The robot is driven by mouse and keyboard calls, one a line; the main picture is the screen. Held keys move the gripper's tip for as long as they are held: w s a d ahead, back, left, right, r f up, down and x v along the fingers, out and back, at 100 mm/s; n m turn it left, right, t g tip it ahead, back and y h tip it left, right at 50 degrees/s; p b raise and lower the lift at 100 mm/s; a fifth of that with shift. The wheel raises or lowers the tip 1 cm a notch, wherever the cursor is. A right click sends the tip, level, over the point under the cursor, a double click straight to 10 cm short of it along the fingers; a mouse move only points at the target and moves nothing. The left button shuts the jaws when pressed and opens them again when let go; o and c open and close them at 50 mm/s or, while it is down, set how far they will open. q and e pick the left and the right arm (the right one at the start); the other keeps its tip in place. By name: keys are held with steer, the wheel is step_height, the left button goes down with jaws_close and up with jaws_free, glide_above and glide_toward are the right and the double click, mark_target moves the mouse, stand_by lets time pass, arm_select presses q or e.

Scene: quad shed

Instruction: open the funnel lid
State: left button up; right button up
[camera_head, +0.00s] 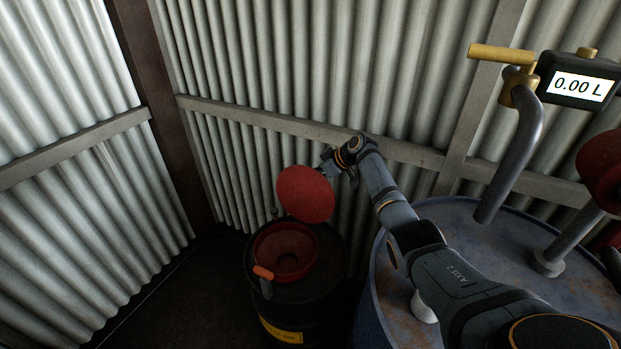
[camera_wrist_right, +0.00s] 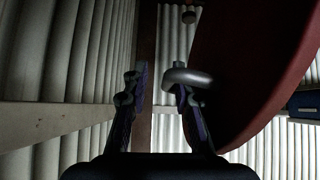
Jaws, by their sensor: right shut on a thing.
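The red funnel (camera_head: 264,249) sits on top of a black drum (camera_head: 325,265), its mouth uncovered. Its round red lid (camera_head: 305,194) stands raised and tilted at the back of the funnel. My right gripper (camera_head: 334,164) is at the lid's upper right edge. In the right wrist view, the lid (camera_wrist_right: 260,75) fills the right side, and its grey loop handle (camera_wrist_right: 187,77) reaches in at my right gripper's fingers (camera_wrist_right: 160,95). The gripper is shut on this handle; the exact contact is dark. My left gripper is in neither view.
A blue, rusty drum (camera_head: 480,222) stands at the right with a curved nozzle pipe (camera_head: 520,150) and a meter reading 0.00 L (camera_head: 582,87). An orange-tipped handle (camera_head: 263,272) is at the funnel's front. Corrugated walls (camera_head: 290,60) stand close behind.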

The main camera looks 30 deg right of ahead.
steer(key=shift+s+a+f, duration=0.15)
steer(key=shift+s, duration=0.05)
step_height(320, 180, up, 10)
steer(key=shift+r, duration=0.1)
stand_by(0.5)
stand_by(0.3)
